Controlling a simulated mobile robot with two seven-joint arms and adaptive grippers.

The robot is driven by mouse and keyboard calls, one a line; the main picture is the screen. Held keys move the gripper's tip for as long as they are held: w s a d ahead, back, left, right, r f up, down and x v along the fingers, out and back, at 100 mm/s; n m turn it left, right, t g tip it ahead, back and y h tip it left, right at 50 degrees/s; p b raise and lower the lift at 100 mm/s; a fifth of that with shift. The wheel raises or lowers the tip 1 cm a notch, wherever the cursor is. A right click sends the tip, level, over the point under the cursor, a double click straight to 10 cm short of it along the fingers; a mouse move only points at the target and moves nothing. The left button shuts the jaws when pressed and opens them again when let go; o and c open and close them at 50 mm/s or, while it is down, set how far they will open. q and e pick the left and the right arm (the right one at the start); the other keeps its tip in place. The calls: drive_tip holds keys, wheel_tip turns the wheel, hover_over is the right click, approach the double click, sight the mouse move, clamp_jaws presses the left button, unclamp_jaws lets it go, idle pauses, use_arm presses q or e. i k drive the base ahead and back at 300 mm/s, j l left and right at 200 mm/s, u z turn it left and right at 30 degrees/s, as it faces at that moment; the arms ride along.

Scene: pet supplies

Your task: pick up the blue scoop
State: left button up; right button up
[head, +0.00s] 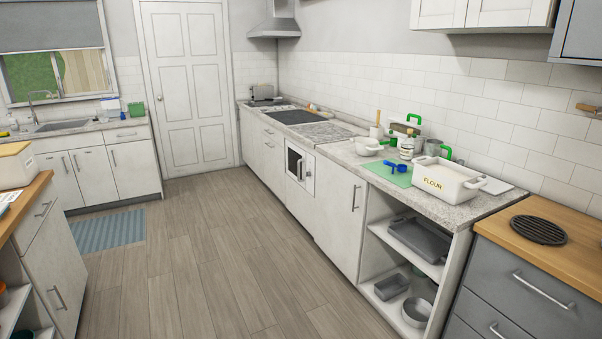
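The blue scoop (395,168) lies on a light green mat (402,180) on the right-hand counter. It is small at this distance, with its handle and bowl lying flat. A white flour box (447,184) with "FLOUR" on its front stands just right of the mat. A white bowl (366,146) stands behind and left of the scoop. Neither of my grippers shows in the head view.
Jars and green-handled items (408,137) stand behind the scoop against the tiled wall. Open shelves (405,250) with pans are below the counter. A wooden-topped grey cabinet (525,285) is at right. The wooden floor (205,270) is clear in the middle.

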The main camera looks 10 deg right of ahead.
sight(401, 168)
drive_tip(key=i+z, duration=0.1)
drive_tip(key=i, duration=0.45)
drive_tip(key=i+j+z, duration=0.15)
drive_tip(key=i, duration=0.35)
drive_tip(key=i+j+z, duration=0.1)
drive_tip(key=i, duration=0.4)
drive_tip(key=i+j+z, duration=0.15)
drive_tip(key=i+z, duration=0.25)
drive_tip(key=i+j+z, duration=0.15)
drive_tip(key=z, duration=0.25)
drive_tip(key=i+j+z, duration=0.25)
drive_tip(key=z, duration=0.15)
drive_tip(key=j, duration=0.1)
